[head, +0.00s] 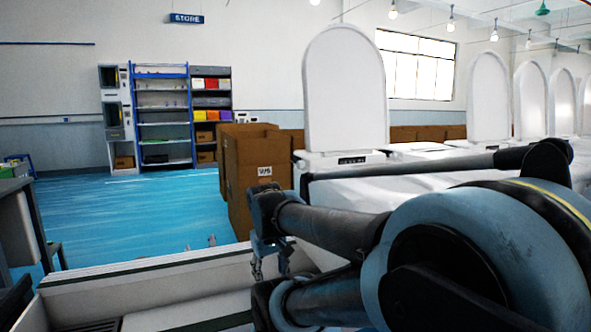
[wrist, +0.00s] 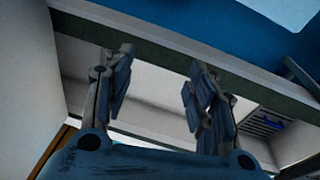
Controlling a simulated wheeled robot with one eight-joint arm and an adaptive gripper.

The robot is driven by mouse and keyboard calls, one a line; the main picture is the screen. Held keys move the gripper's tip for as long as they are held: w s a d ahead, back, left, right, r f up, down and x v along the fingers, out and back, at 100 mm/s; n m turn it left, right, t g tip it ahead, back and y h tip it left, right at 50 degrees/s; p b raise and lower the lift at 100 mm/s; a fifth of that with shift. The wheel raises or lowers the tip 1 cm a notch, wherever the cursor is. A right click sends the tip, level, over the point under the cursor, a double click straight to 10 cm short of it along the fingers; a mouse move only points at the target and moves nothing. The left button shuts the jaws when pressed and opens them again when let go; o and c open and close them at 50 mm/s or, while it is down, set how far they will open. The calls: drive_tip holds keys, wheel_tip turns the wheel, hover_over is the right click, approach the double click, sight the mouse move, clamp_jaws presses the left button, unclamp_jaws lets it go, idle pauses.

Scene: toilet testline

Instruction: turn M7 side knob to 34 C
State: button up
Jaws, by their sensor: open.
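A white toilet seat unit stands with its lid raised (head: 346,88), and a dark panel shows on its body (head: 352,160). No M7 label can be read, and no side knob can be made out in either view. My gripper (head: 270,268) hangs at the end of my folded arm, low and left of this unit, over a pale ledge. In the wrist view my gripper (wrist: 160,62) is open and empty, its two fingers well apart. Below it are a pale surface (wrist: 150,85) and a dark-edged rail (wrist: 170,58); nothing lies between the fingers.
Cardboard boxes (head: 245,170) stand left of the unit. More raised lids (head: 488,95) line up to the right. Shelves (head: 163,115) stand at the far wall under a STORE sign (head: 187,18). The blue floor (head: 130,215) is open at left. A pale ledge (head: 150,283) runs in front.

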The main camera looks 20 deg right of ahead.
drive_tip(key=w+d+r+n+h, duration=0.4)
drive_tip(key=w+d+r+n, duration=0.1)
drive_tip(key=w+d+r, duration=0.25)
drive_tip(key=n+g+h, duration=0.1)
drive_tip(key=n+h, duration=0.9)
drive_tip(key=h, duration=0.3)
approach(298, 166)
drive_tip(key=d, duration=0.9)
drive_tip(key=shift+w+d, duration=0.3)
drive_tip(key=shift+w, duration=0.1)
drive_tip(key=c, duration=1.1)
